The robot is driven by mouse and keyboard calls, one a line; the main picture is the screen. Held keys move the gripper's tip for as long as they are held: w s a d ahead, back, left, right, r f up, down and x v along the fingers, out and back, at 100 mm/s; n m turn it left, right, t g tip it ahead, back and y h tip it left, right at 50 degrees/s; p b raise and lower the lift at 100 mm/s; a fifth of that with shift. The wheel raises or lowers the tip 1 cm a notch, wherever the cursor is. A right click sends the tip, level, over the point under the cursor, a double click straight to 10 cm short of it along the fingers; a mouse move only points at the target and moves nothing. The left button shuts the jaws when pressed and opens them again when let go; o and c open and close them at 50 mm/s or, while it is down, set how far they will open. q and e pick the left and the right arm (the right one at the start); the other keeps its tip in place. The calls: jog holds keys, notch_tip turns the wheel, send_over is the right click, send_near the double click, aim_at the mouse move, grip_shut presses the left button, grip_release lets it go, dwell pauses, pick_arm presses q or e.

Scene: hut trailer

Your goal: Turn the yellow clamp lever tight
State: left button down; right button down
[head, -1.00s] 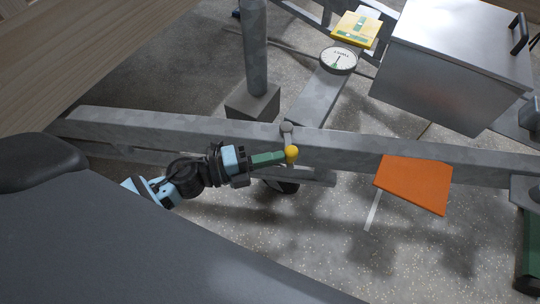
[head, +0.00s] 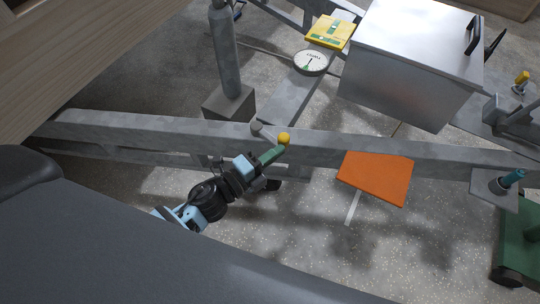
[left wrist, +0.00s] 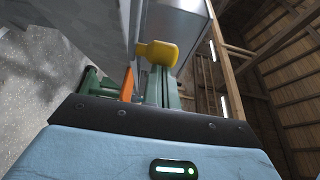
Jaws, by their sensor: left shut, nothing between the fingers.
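The yellow clamp lever has a round yellow knob (head: 284,138) on a short grey arm, with its pivot on the grey beam (head: 400,155). The arm now points to the right from the pivot. My left gripper (head: 273,154) reaches up from the lower left, its green fingers shut and empty, with their tips against or just beside the knob. In the left wrist view the yellow knob (left wrist: 158,52) shows just past the green fingertips (left wrist: 158,82); exact contact is hard to tell. My right gripper is in neither view.
An orange panel (head: 375,178) stands right of the lever, in front of the beam. A round dial (head: 311,62), a yellow box (head: 329,31) and a large metal box (head: 400,75) are behind. A grey post (head: 225,55) stands at back left.

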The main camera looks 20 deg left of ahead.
pick_arm(q)
jog(key=shift+x, duration=1.85)
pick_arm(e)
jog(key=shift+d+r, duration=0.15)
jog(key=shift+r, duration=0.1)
pick_arm(q)
jog(key=shift+d, duration=0.2)
jog(key=shift+s, duration=0.1)
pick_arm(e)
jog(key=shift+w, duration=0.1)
